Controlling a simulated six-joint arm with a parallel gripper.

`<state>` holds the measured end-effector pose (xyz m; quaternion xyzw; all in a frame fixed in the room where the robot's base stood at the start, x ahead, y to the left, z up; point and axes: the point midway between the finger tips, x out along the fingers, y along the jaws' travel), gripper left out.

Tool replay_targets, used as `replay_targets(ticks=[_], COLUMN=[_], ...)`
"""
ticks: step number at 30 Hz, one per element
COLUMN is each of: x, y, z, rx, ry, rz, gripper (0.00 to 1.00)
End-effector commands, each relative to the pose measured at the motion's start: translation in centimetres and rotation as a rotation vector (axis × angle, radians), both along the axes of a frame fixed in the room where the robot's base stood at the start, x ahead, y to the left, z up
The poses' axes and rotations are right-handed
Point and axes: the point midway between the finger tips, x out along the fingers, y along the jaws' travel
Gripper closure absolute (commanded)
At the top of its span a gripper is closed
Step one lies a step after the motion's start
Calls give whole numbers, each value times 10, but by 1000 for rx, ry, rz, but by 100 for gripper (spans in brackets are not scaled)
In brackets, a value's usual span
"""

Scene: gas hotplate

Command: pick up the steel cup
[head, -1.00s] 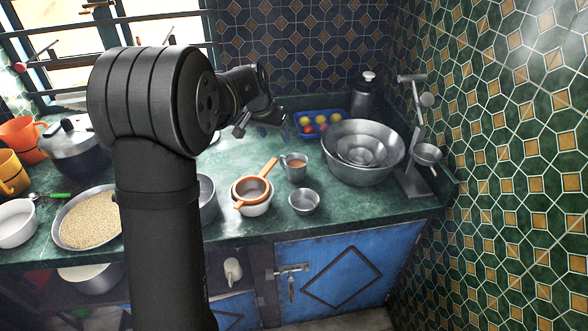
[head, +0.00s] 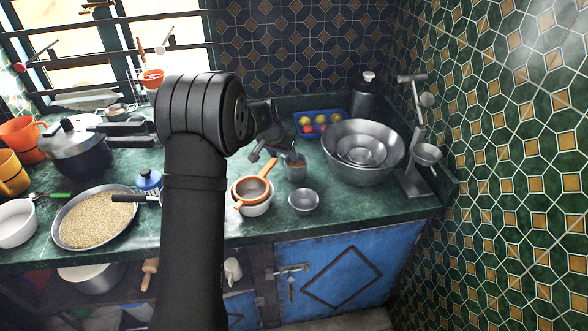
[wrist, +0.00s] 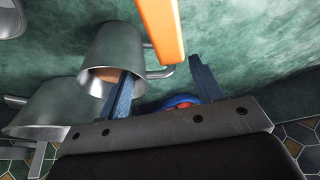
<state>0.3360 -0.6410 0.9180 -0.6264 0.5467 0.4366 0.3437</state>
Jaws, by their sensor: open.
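The steel cup (head: 295,172) stands upright on the green counter, right of the orange strainer. In the wrist view the cup (wrist: 115,45) shows its mouth, something brown inside, and a side handle. My gripper (head: 290,153) is just above the cup, partly covering its rim in the head view. In the wrist view my gripper (wrist: 163,82) is open, one finger across or in the cup's mouth and the other outside, past the handle. I cannot tell whether either finger touches the cup.
The orange strainer (head: 253,190) rests on a white bowl; its orange handle reaches close to the cup. A small steel bowl (head: 304,201) is in front, a large steel basin (head: 361,173) to the right, and a blue tray of balls (head: 320,124) behind.

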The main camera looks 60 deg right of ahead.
Motion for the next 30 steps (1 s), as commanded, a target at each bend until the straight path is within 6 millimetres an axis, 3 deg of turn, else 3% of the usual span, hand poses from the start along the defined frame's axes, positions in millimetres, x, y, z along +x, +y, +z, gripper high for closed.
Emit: replay_targets(ticks=[5,14,24,30], x=[0,0,0,0], y=[0,0,0,-1], z=[0,0,2,19], rx=[0,0,0,-3], ry=[0,0,0,-2], rz=[0,0,0,0], gripper=[40,95,97,97])
